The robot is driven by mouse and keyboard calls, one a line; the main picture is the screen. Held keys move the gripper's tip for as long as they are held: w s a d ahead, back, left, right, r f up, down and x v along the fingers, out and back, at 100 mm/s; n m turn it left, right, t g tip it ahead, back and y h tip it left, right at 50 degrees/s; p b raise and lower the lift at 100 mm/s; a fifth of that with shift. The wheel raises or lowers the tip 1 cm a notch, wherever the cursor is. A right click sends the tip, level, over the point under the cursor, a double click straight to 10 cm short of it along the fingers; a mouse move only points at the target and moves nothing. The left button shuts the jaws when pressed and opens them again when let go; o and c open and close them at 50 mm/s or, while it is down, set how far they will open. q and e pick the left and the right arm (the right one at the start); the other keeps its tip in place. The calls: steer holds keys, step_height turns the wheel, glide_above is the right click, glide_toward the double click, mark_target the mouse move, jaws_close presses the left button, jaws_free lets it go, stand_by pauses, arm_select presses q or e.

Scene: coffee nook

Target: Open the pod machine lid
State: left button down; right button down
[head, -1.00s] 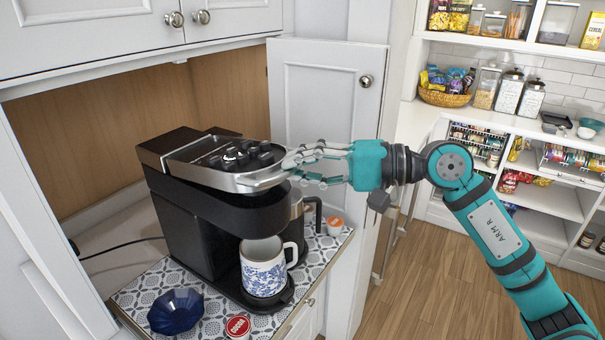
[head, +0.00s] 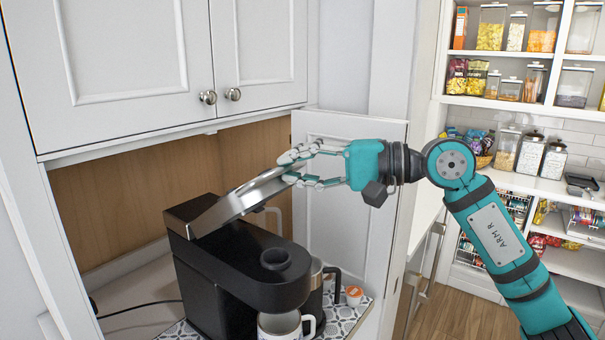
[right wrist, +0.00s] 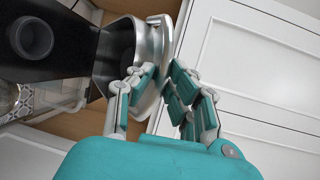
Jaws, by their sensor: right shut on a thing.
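The black pod machine (head: 225,270) stands on the patterned counter mat inside the cabinet nook. Its silver-rimmed lid (head: 240,199) is tilted up at the front, with the round pod holder (head: 275,259) uncovered below it. My right gripper (head: 292,168) is shut on the raised front edge of the lid. In the right wrist view the fingers (right wrist: 152,92) sit on both sides of the lid's silver rim (right wrist: 158,62), and the pod holder (right wrist: 32,37) shows at the upper left. My left gripper is not in view.
A white and blue mug (head: 281,326) stands under the machine's spout, cut off by the frame. A carafe (head: 318,290) and an orange-topped pod (head: 353,294) are to its right. Upper cabinet doors (head: 270,50) hang above the lid; an open door (head: 340,215) is behind my gripper.

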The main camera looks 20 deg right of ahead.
steer(key=shift+r, duration=0.15)
steer(key=c, duration=1.4)
jaws_free()
steer(key=shift+o, duration=0.2)
steer(key=shift+d, duration=0.1)
steer(key=v, duration=1.2)
steer(key=shift+s, duration=0.1)
